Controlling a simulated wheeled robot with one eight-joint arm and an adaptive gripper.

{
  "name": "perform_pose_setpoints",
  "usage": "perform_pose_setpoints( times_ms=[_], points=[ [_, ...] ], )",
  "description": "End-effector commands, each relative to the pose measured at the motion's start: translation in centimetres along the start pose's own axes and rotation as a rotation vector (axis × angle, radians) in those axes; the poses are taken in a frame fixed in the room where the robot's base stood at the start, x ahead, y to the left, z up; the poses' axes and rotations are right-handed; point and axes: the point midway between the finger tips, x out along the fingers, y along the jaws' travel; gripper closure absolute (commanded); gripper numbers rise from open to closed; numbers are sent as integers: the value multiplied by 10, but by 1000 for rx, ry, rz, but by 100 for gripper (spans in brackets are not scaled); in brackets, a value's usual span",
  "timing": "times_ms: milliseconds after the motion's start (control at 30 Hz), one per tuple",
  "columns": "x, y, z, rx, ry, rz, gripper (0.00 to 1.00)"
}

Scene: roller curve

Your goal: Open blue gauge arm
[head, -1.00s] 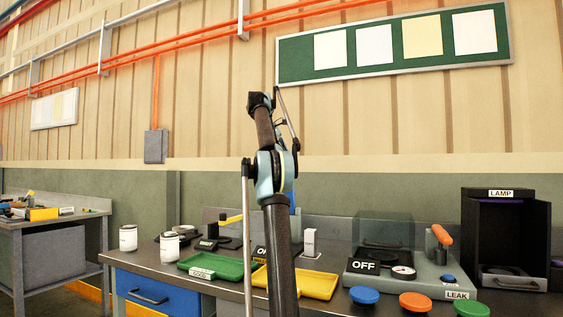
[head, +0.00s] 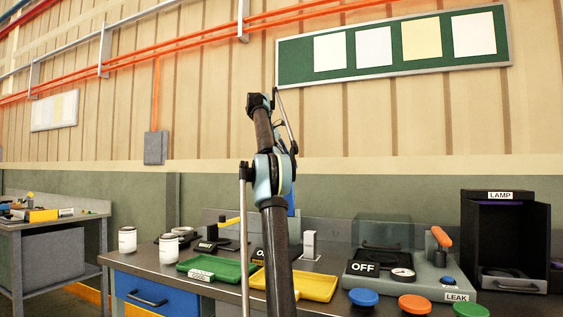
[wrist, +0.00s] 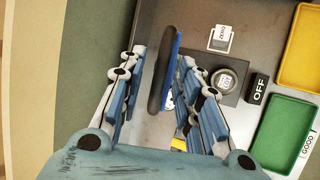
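The blue gauge arm (wrist: 168,70) is a long bar with a dark side, standing between the fingers of my gripper (wrist: 162,85) in the wrist view. The fingers are apart, with a visible gap on the left of the bar and a narrower one on the right. I cannot tell whether the right fingers touch it. A round gauge with a small display (wrist: 226,82) sits on a dark base to the right of the fingers. In the head view, a blue piece (head: 291,202) shows behind my arm, which hides the gauge and my fingertips.
A block marked ZERO (wrist: 221,36), an OFF sign (wrist: 258,88), a green tray (wrist: 283,135) and a yellow tray (wrist: 301,55) lie to the right. The head view shows white jars (head: 168,248), a yellow handle (head: 229,222) and a leak station (head: 430,280) on the bench.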

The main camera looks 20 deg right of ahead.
Motion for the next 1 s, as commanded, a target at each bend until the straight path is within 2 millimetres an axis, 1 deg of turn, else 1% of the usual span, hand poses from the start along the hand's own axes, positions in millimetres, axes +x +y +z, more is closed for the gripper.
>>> perform_pose_setpoints(
  times_ms=[333, 600, 867, 1000],
  points=[
    [-19, 2, -2, -1, 0, 0, 69],
    [-28, 0, -2, -3, 1, 0, 69],
    [-45, -22, -20, -4, 1, 0, 69],
    [-58, -38, -33, -6, 2, 0, 69]
  ],
)
